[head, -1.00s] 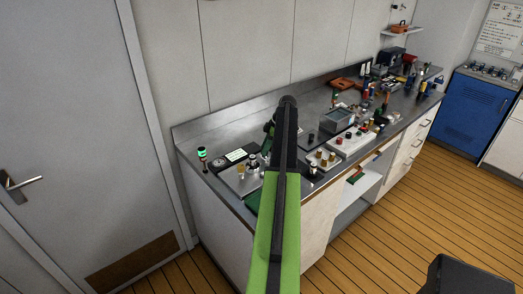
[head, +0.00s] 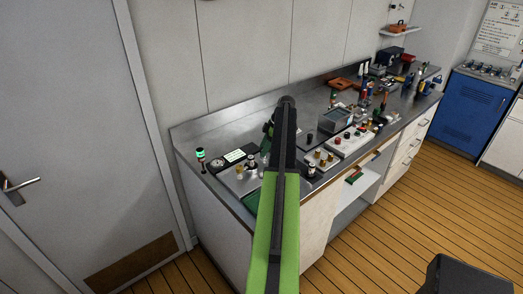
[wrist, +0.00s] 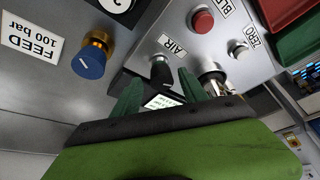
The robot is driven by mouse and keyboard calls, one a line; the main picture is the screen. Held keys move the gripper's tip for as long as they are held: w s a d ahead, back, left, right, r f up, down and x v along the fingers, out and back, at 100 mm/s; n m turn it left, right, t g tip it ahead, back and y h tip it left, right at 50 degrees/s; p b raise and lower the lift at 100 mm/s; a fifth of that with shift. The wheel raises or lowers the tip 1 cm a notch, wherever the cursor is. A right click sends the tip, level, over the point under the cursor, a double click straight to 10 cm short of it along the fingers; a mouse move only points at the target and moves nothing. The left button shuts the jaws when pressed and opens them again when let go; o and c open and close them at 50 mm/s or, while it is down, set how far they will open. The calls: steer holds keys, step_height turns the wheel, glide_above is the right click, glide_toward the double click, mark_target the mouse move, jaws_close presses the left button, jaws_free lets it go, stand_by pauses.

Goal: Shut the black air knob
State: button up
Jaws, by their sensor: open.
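The black air knob (wrist: 160,70) stands on a grey metal panel (wrist: 135,58) in the wrist view, just below the AIR label (wrist: 172,46). My gripper (wrist: 159,79) is open, with one green finger at the left of the knob and the other at its right. The fingertips are close to the knob; I cannot tell whether they touch it.
A blue FEED knob (wrist: 89,62) with a brass collar is at the left. A red button (wrist: 203,21) and a white ZERO button (wrist: 239,50) are above right. A shiny fitting (wrist: 212,76) is close by the right finger. The bench (head: 195,135) holds several other devices.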

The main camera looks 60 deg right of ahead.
steer(key=p+v, duration=1.6)
steer(key=v, duration=0.1)
steer(key=shift+s, duration=0.25)
steer(key=shift+r, duration=0.15)
